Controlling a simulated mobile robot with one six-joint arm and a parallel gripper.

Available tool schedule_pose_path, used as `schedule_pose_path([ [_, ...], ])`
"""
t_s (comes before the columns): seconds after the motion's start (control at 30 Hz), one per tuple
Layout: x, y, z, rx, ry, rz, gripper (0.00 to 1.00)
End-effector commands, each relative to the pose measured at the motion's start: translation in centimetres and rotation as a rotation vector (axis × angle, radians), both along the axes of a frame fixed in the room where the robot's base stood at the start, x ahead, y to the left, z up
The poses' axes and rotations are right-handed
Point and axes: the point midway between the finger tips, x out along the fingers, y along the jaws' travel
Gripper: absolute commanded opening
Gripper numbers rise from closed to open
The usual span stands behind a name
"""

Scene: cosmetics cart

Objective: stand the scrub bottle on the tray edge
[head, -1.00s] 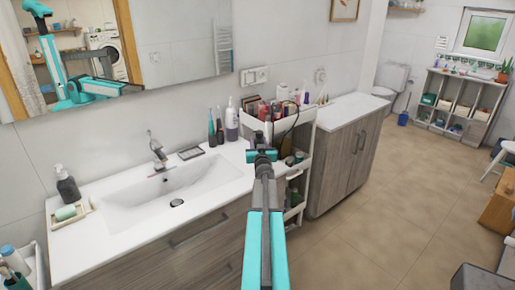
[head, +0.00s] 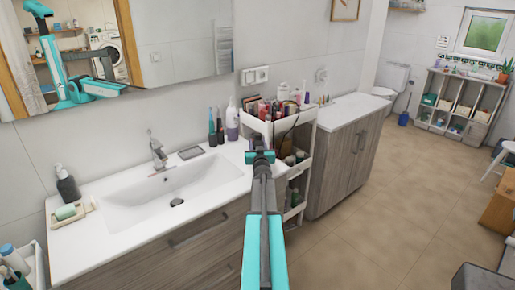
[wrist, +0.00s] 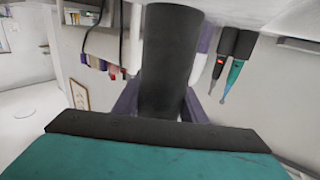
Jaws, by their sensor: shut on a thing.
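A dark grey cylinder, which I take for the scrub bottle (wrist: 168,60), fills the middle of the wrist view. It stands between the two purplish fingers of my gripper (wrist: 160,108), which is shut on it. In the head view my gripper (head: 260,156) is in front of the cosmetics cart, and the bottle is mostly hidden there. The cart's white top tray (head: 283,128) is crowded with cosmetics just beyond the gripper. I cannot tell whether the bottle touches the tray.
The sink (head: 165,190) lies to the left, a wooden cabinet (head: 345,165) to the right. A cable hangs at the cart.

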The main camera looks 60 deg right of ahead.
Motion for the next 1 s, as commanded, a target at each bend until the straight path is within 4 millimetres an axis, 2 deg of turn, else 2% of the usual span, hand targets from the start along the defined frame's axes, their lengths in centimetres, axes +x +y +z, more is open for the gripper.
schedule_pose_path([
  [0.13,0.0,0.0,-1.1,-0.002,0.000,0.001,0.10],
  [0.6,0.0,0.0,-1.6,-0.002,-0.001,0.001,0.10],
  [0.63,0.0,0.0,-1.5,-0.001,-0.001,0.000,0.43],
  [0.7,0.0,0.0,-1.5,-0.001,-0.001,0.000,0.55],
  [1.0,0.0,0.0,-1.5,-0.001,-0.001,0.000,0.57],
])
